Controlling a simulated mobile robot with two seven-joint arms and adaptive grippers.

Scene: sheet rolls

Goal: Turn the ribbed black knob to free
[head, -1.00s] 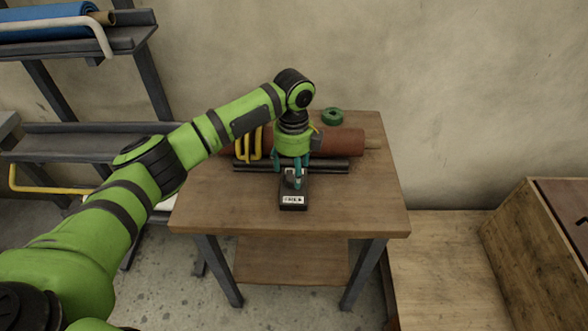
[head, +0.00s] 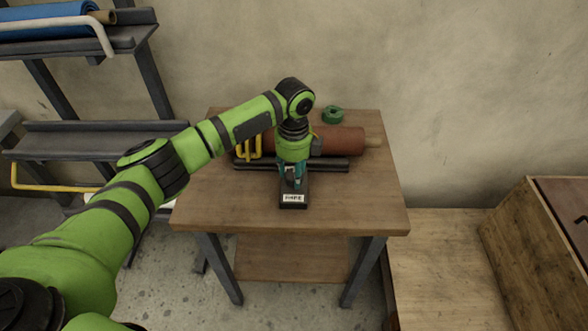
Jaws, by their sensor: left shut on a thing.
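A small black block (head: 293,203) with a white label on its front face sits on the wooden table (head: 230,205). My left gripper (head: 291,184) points down over this block, its teal fingers low at its top. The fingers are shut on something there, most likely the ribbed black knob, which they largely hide. The knob's setting and the label's text are too small to read. My right gripper is not in view.
Behind the block lie dark bars (head: 330,165) and a reddish-brown roll (head: 340,141). A yellow clamp-like piece (head: 249,149) and a green ring (head: 332,114) are near. The table's front left and right are clear. Shelving (head: 90,140) stands left.

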